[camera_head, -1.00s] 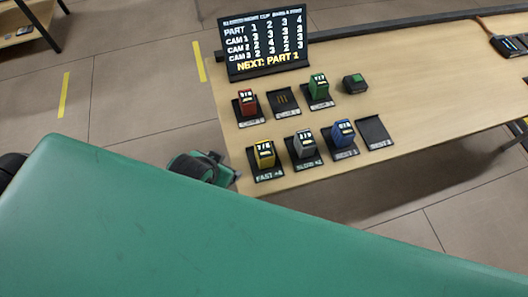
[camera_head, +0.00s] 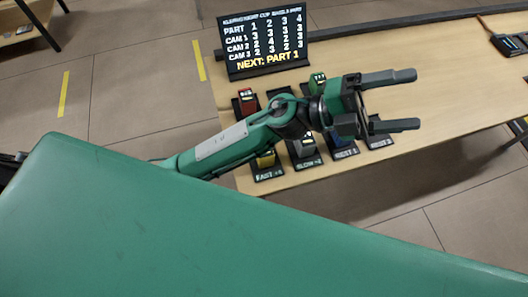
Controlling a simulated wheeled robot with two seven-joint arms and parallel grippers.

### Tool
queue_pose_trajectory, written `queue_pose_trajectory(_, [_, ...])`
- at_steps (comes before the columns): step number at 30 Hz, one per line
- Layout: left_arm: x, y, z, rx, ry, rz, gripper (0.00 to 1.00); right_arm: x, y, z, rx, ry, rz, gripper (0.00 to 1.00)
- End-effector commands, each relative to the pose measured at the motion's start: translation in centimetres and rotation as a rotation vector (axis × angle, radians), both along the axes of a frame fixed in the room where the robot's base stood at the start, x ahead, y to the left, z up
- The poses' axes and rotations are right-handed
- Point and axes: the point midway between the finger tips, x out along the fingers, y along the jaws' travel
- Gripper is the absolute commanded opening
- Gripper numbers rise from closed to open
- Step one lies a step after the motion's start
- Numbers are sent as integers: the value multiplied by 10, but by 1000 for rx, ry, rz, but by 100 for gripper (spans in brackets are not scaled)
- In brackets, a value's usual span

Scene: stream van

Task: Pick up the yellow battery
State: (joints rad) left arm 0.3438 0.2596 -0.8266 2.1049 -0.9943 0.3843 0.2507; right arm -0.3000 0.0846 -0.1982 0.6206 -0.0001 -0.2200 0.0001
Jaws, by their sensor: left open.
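The yellow battery (camera_head: 266,161) stands on a black pad labelled FAST +4 at the table's near left. My left arm passes over it and hides its top. My left gripper (camera_head: 415,100) is open and empty, its two fingers pointing right. It is above the table, well to the right of the battery. My right gripper is not in view.
A red battery (camera_head: 247,102) and a partly hidden green one (camera_head: 317,82) stand in the back row. Grey (camera_head: 308,148) and blue batteries are mostly behind my arm. A black sign (camera_head: 265,45) stands behind.

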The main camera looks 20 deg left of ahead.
Motion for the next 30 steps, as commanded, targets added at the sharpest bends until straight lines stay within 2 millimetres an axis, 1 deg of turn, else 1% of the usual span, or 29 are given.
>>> queue_pose_trajectory(1, [-17, -14, -8, 76, -104, -88, 82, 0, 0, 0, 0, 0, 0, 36])
queue_pose_trajectory(2, [-27, -21, -15, 125, -162, -142, 82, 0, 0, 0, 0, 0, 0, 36])
queue_pose_trajectory(3, [-40, -28, -27, 193, -238, -213, 82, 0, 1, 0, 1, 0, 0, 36])
queue_pose_trajectory(5, [-56, -34, -49, 306, -343, -317, 82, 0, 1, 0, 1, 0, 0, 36])
queue_pose_trajectory(6, [-65, -35, -66, 385, -411, -385, 82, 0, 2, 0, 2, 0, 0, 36])
queue_pose_trajectory(8, [-74, -33, -93, 514, -505, -485, 82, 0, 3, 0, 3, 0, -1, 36])
queue_pose_trajectory(9, [-76, -28, -112, 607, -564, -550, 82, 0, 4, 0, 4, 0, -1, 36])
queue_pose_trajectory(11, [-76, -16, -141, 754, -642, -643, 82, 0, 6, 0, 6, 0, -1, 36])
queue_pose_trajectory(12, [-72, -5, -159, 858, -689, -700, 82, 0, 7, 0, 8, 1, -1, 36])
queue_pose_trajectory(14, [-62, 16, -184, 1021, -751, -783, 82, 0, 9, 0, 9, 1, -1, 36])
queue_pose_trajectory(15, [-53, 32, -198, 1134, -784, -835, 82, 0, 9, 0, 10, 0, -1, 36])
queue_pose_trajectory(17, [-36, 58, -215, 1304, -822, -903, 82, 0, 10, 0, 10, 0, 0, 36])
queue_pose_trajectory(18, [-24, 76, -223, 1414, -837, -943, 82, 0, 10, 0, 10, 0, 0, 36])
queue_pose_trajectory(21, [6, 118, -232, 1666, -854, -1016, 82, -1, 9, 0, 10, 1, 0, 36])
queue_pose_trajectory(24, [29, 151, -230, 1859, -845, -1062, 82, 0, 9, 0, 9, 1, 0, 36])
queue_pose_trajectory(27, [44, 172, -226, 1983, -828, -1088, 82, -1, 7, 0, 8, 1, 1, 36])
queue_pose_trajectory(30, [49, 182, -226, 2040, -817, -1098, 82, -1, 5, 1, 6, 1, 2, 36])
